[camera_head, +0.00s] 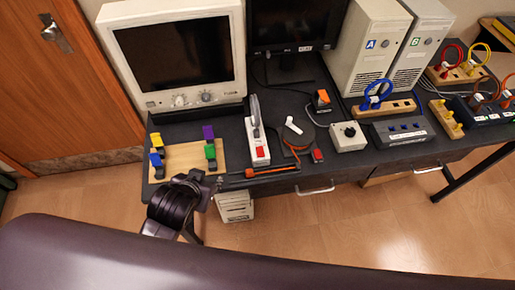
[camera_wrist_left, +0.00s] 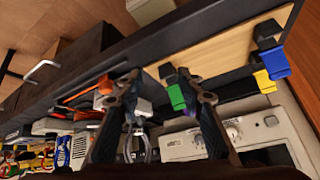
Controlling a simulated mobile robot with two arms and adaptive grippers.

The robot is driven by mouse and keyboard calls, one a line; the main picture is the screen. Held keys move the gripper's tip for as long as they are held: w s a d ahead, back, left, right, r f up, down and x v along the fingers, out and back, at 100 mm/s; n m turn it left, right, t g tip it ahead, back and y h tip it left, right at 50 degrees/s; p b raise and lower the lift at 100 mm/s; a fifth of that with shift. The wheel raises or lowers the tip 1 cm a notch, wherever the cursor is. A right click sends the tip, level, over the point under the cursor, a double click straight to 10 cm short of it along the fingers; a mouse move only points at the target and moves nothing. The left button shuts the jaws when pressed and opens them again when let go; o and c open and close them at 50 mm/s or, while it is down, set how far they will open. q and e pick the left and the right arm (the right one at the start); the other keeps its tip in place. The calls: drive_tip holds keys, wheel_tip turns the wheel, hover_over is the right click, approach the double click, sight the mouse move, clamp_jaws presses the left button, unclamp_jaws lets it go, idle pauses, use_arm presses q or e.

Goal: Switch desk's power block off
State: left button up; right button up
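A white block with a red switch (camera_head: 260,155) and an upright grey lever stands near the desk's front edge in the head view. A grey box with a black knob (camera_head: 348,134) sits to its right. I cannot tell for certain which is the power block. My left gripper (camera_head: 198,181) is at the front edge, by the wooden clip board and left of the white block. In the left wrist view my left gripper (camera_wrist_left: 160,84) has its fingers apart, with a green clip (camera_wrist_left: 177,97) seen between them. It appears empty. My right gripper is out of view.
The wooden board (camera_head: 183,160) carries coloured clips. An orange-handled screwdriver (camera_head: 270,171) lies along the front edge. A beige monitor (camera_head: 175,55), a black monitor (camera_head: 295,25) and two computer towers (camera_head: 367,45) stand behind. Cable blocks fill the right side.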

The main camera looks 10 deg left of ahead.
use_arm(q)
drive_tip(key=w+d+r+m+t+h, duration=0.2)
drive_tip(key=w+d+r+t, duration=0.35)
drive_tip(key=w+r, duration=0.4)
drive_tip(key=w+d+r+m+t+h, duration=0.1)
drive_tip(key=w+d+r+t, duration=0.3)
drive_tip(key=w+d+r, duration=0.5)
drive_tip(key=s+d+r+m+t+h, duration=0.1)
drive_tip(key=d+r+m+h, duration=0.25)
drive_tip(key=r, duration=0.25)
drive_tip(key=d+r+m+t+h, duration=0.1)
drive_tip(key=d+r+m+h, duration=0.25)
drive_tip(key=r, duration=0.25)
drive_tip(key=s+d+m+g+h, duration=1)
drive_tip(key=s+d+m+g, duration=0.2)
drive_tip(key=d+m+g, duration=0.45)
drive_tip(key=m+g+y, duration=0.2)
drive_tip(key=m+y, duration=0.2)
drive_tip(key=y, duration=1.5)
hover_over(261, 155)
wheel_tip(261, 155, down, 23)
drive_tip(key=shift+a+f+y, duration=0.15)
drive_tip(key=shift+f+y, duration=0.15)
drive_tip(key=shift+f, duration=0.05)
wheel_tip(261, 155, down, 7)
drive_tip(key=p, duration=0.2)
drive_tip(key=shift+f+p, duration=0.15)
drive_tip(key=shift+p, duration=0.2)
